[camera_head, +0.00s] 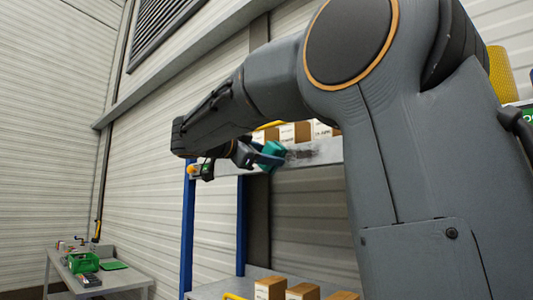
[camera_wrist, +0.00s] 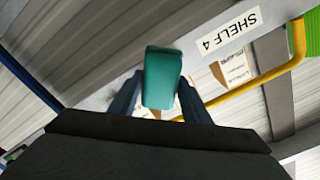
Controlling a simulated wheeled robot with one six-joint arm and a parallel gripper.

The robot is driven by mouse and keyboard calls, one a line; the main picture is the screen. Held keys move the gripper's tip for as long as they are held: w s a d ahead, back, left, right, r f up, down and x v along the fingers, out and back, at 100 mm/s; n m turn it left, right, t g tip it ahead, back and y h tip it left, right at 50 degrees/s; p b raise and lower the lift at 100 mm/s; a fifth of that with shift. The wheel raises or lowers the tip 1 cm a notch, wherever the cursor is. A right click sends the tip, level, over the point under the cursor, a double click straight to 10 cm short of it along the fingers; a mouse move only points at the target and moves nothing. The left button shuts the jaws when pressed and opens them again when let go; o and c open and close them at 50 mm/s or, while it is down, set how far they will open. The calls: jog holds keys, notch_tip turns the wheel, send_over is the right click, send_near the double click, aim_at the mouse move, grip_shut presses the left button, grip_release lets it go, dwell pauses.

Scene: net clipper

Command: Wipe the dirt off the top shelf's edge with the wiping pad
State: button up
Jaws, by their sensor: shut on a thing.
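My gripper (camera_head: 262,157) is shut on the teal wiping pad (camera_head: 271,152), close against the front edge of the top shelf (camera_head: 325,152) in the head view. A dark smear of dirt (camera_head: 302,155) shows on that edge just right of the pad. In the wrist view the wiping pad (camera_wrist: 162,76) sits between the two dark fingers of my gripper (camera_wrist: 160,98). The shelf edge behind it carries a "SHELF 4" label (camera_wrist: 230,32). I cannot tell whether the pad touches the edge.
Cardboard boxes (camera_head: 295,132) stand on the top shelf, and more boxes (camera_head: 271,288) on a lower one. A blue post (camera_head: 187,230) holds the shelf's left end. A yellow bar (camera_wrist: 250,86) runs near the pad. A side table (camera_head: 120,277) with a green bin (camera_head: 83,262) stands far left.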

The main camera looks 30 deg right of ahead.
aim_at(282, 154)
jog(key=shift+b+x, duration=0.9)
jog(key=shift+x, duration=0.05)
dwell(0.5)
jog(key=shift+s, duration=0.1)
jog(key=shift+s+d+f+b, duration=0.2)
jog(key=shift+s+b, duration=0.4)
jog(key=shift+b, duration=0.6)
jog(key=shift+s+d+r+b, duration=0.1)
jog(key=shift+s+d+b, duration=0.05)
jog(key=shift+s+b, duration=0.45)
jog(key=shift+s+d+r+b, duration=0.15)
jog(key=shift+s+b, duration=0.25)
jog(key=shift+b, duration=0.3)
jog(key=shift+s+d+f+b, duration=0.2)
jog(key=shift+s+d+b, duration=0.15)
jog(key=shift+s+b, duration=0.7)
jog(key=shift+s+d+r+b, duration=0.15)
jog(key=shift+s+d+b, duration=0.35)
jog(key=shift+b, duration=0.65)
jog(key=shift+s+d+b, duration=0.1)
jog(key=shift+s+b, duration=0.65)
jog(key=shift+b, duration=0.2)
jog(key=shift+s+d+b, duration=0.3)
jog(key=shift+s+b, duration=0.55)
jog(key=shift+b, duration=0.05)
jog(key=shift+s+d+b, duration=0.35)
jog(key=shift+s+b, duration=0.5)
jog(key=shift+b, duration=0.05)
jog(key=shift+s+d+b, duration=0.3)
jog(key=shift+s+b, duration=0.6)
